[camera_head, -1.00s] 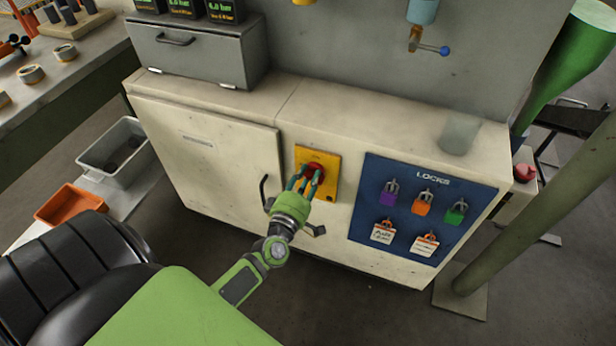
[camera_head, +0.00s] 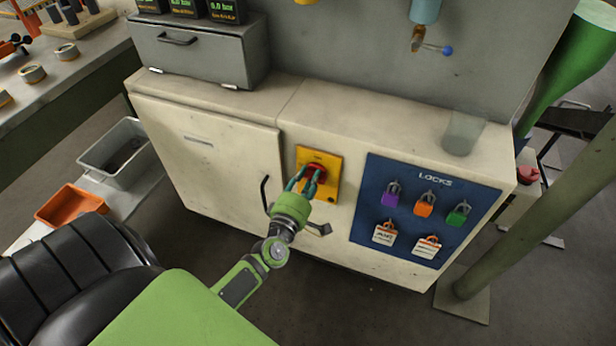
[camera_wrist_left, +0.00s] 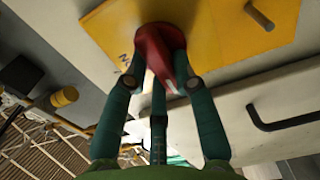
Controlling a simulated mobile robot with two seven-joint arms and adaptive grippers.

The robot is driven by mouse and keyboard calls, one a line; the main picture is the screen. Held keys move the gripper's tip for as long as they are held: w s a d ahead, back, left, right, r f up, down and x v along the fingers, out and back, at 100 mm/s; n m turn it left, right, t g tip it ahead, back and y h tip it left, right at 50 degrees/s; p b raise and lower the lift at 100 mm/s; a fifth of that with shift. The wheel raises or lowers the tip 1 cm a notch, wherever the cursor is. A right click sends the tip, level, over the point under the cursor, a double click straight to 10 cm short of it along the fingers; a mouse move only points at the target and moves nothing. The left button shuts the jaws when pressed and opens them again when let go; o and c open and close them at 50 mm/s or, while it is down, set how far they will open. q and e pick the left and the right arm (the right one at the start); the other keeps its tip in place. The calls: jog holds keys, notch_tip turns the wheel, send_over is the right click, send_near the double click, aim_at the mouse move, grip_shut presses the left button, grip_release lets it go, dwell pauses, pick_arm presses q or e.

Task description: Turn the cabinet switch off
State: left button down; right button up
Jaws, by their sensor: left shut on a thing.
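The cabinet switch is a red rotary knob (camera_head: 317,170) on a yellow plate (camera_head: 328,160), on the front of a cream cabinet (camera_head: 222,150). My left gripper (camera_head: 311,180) is shut on the red knob, its teal fingers partly hiding it. In the left wrist view the red knob (camera_wrist_left: 157,50) sits between the fingers, with its pointed end toward the camera. The yellow plate (camera_wrist_left: 215,30) lies behind it, with lettering mostly covered. I cannot read the switch position. My right gripper is out of view.
A black door handle (camera_head: 265,192) is close beside my left gripper. To the right is a blue lock board (camera_head: 370,175) with several padlocks. A grey bin (camera_head: 113,150) stands at the left.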

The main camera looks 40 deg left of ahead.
pick_arm(q)
jog(key=c, duration=1.1)
grip_release()
jog(key=shift+r, duration=0.1)
jog(key=shift+o, duration=0.6)
jog(key=v, duration=1.2)
